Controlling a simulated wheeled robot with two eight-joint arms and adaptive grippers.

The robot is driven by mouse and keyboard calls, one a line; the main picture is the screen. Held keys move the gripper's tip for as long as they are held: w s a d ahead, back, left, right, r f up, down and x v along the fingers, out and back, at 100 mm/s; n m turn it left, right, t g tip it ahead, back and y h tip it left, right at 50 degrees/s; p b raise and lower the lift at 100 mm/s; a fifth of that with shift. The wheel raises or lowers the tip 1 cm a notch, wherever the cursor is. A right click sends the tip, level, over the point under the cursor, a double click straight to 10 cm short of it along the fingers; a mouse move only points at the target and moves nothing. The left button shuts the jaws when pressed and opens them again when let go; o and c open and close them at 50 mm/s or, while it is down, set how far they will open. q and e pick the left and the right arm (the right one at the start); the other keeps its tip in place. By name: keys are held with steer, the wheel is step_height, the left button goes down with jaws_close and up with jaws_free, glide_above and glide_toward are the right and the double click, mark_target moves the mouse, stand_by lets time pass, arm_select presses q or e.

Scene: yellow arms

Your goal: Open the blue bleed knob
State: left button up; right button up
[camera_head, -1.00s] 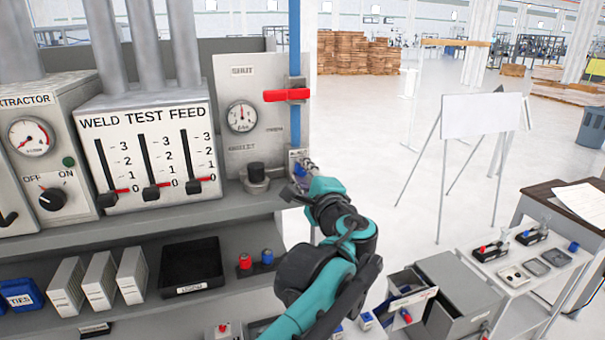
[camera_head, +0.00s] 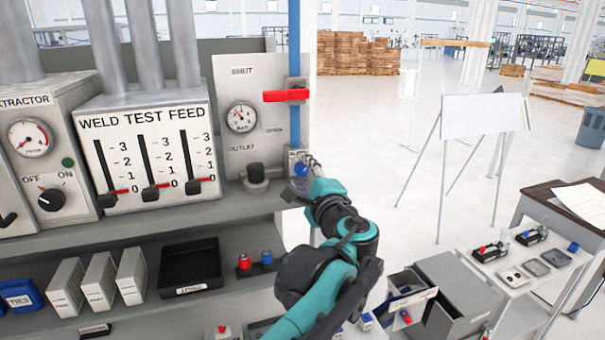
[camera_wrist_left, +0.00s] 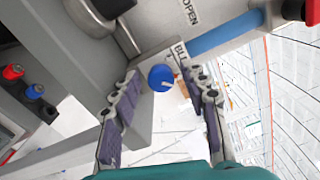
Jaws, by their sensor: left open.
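The blue bleed knob (camera_wrist_left: 161,77) is a small round knob with a pale mark on its face. It sits on the grey panel beside a label partly reading "BL" and below the blue pipe (camera_wrist_left: 228,35). In the head view the knob (camera_head: 301,169) shows at the panel's lower right, next to my fingers. My left gripper (camera_wrist_left: 165,95) is open, one finger on each side of the knob in the wrist view. Gaps show between both fingers and the knob, so it is not gripped. My right gripper is not in view.
A red lever (camera_head: 286,95) crosses the blue pipe above. A dark outlet knob (camera_head: 256,173) stands left of the bleed knob. A pressure gauge (camera_head: 241,117) is on the panel. Red and blue knobbed parts (camera_head: 255,261) stand on the shelf below.

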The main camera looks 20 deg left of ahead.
arm_select(q)
steer(key=v, duration=1.1)
steer(key=shift+s+d, duration=0.25)
steer(key=shift+s, duration=0.05)
steer(key=s+a+f+n+g+h+b, duration=0.1)
steer(key=s+a+f+n+g+b, duration=0.3)
steer(key=f, duration=0.7)
steer(key=a+f+h+b, duration=0.1)
steer(key=a+f+b, duration=0.1)
steer(key=f+b, duration=0.65)
steer(key=s+a+f+n+g+h+b, duration=0.1)
steer(key=s+a+f+n+g+b, duration=0.2)
steer(key=f, duration=1)
steer(key=s+f+n+h+b, duration=0.2)
steer(key=f+b, duration=0.3)
steer(key=f, duration=0.6)
steer(key=s+d+f+n+h+b, duration=0.1)
steer(key=s+f+n+h+b, duration=0.1)
steer(key=f+b, duration=0.4)
steer(key=s+d+f+n+h+b, duration=0.1)
steer(key=s+f+n+h+b, duration=0.2)
steer(key=f, duration=1.3)
steer(key=s+b, duration=0.1)
steer(key=b, duration=0.2)
steer(key=shift+s+f+g, duration=0.2)
steer(key=shift+s+g, duration=0.1)
steer(key=shift+g, duration=0.1)
